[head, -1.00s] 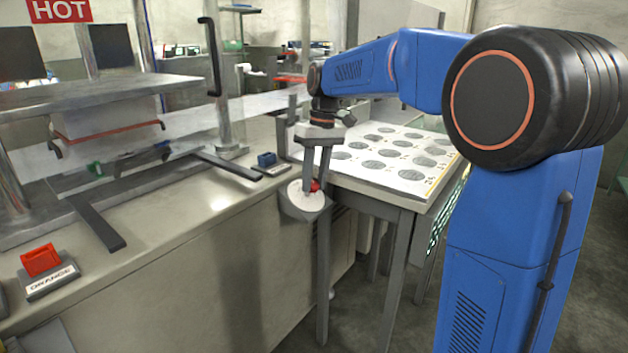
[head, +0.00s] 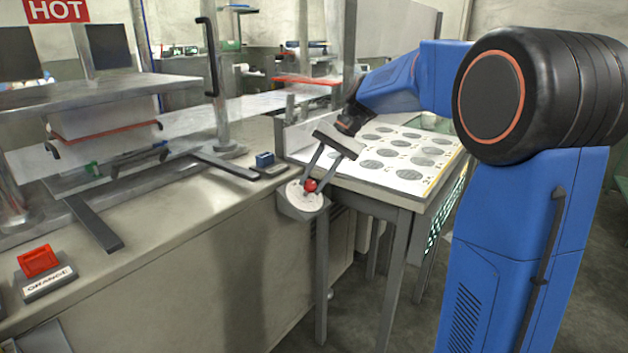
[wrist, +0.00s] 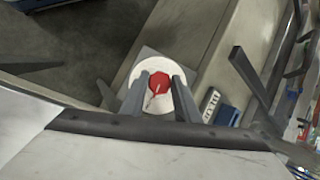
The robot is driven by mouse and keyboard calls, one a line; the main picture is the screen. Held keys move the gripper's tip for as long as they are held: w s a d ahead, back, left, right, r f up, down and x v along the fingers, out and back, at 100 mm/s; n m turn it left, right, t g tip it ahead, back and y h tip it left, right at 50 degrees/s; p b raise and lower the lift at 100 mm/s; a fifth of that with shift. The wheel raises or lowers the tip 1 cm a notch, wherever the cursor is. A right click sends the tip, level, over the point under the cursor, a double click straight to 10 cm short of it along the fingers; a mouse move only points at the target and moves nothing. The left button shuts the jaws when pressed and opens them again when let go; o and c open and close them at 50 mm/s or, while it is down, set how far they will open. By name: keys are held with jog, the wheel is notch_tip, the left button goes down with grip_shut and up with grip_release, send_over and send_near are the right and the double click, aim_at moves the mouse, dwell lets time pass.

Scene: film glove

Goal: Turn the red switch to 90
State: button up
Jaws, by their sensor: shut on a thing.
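The red switch (head: 310,185) is a small round knob on a white dial (head: 297,202), set in a grey housing at the corner of the counter. My gripper (head: 311,180) reaches down from the upper right, tilted, with its fingers at the knob. In the wrist view the red knob (wrist: 158,84) shows a pale pointer line and sits between the two grey fingertips of my gripper (wrist: 160,80), over the white dial (wrist: 151,98). The gripper is shut on the knob. The dial's numbers are too small to read.
A table with a white sheet of grey discs (head: 436,142) stands right of the dial. A blue switch (head: 265,159) sits on the counter behind it. An orange switch labelled ORANGE (head: 40,260) is at the left. Glass panels and metal posts stand behind.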

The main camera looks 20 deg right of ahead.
jog(key=shift+m+y, duration=0.3)
jog(key=shift+m, duration=0.3)
jog(key=o, duration=1)
jog(key=shift+o, duration=0.2)
jog(key=shift+d, duration=0.1)
jog(key=v, duration=1.7)
jog(key=shift+s, duration=0.3)
jog(key=shift+d+r, duration=0.1)
jog(key=shift+r, duration=0.05)
